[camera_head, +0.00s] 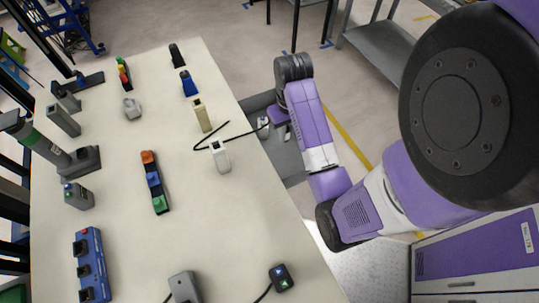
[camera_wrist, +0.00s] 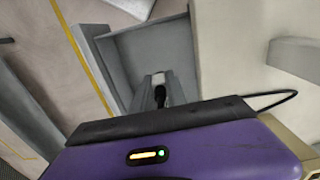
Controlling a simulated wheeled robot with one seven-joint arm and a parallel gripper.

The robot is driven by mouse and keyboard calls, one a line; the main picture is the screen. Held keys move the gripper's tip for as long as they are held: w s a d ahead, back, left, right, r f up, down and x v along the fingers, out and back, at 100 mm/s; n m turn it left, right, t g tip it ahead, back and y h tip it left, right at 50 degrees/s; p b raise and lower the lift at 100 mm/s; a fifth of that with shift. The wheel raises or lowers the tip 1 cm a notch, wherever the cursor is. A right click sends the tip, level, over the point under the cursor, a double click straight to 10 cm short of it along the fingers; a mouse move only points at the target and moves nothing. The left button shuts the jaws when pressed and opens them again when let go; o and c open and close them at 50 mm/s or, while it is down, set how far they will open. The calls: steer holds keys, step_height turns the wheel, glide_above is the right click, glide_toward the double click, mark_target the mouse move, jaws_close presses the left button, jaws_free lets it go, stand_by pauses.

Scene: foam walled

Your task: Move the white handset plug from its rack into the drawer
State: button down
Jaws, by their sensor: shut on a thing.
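My gripper (camera_head: 275,128) is over the open grey drawer (camera_head: 288,160) at the table's right side, shut on the white handset plug (camera_head: 263,121). The plug is small and partly hidden by the gripper. A black cable runs from it back over the table edge. In the wrist view, the plug's pale end and black part (camera_wrist: 160,92) show between the fingers, with the grey drawer (camera_wrist: 130,58) around and beyond them. I cannot tell if the plug touches the drawer floor. A white block-shaped holder (camera_head: 220,158) stands upright on the table near the cable loop.
The pale table (camera_head: 200,235) carries several devices, including a beige block (camera_head: 201,116), a coloured-button strip (camera_head: 154,182) and a blue box (camera_head: 90,264). The black cable (camera_head: 212,137) loops across the table near its right edge. A grey shelf (camera_head: 385,48) stands behind.

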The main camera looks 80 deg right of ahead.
step_height(320, 180, down, 18)
steer(key=shift+f+b, duration=0.25)
steer(key=shift+b, duration=1)
steer(key=shift+f, duration=0.1)
steer(key=shift+f, duration=0.1)
steer(key=c, duration=1.3)
jaws_free()
steer(key=shift+c, duration=0.2)
step_height(320, 180, up, 12)
steer(key=shift+r+p, duration=0.2)
steer(key=shift+p, duration=0.1)
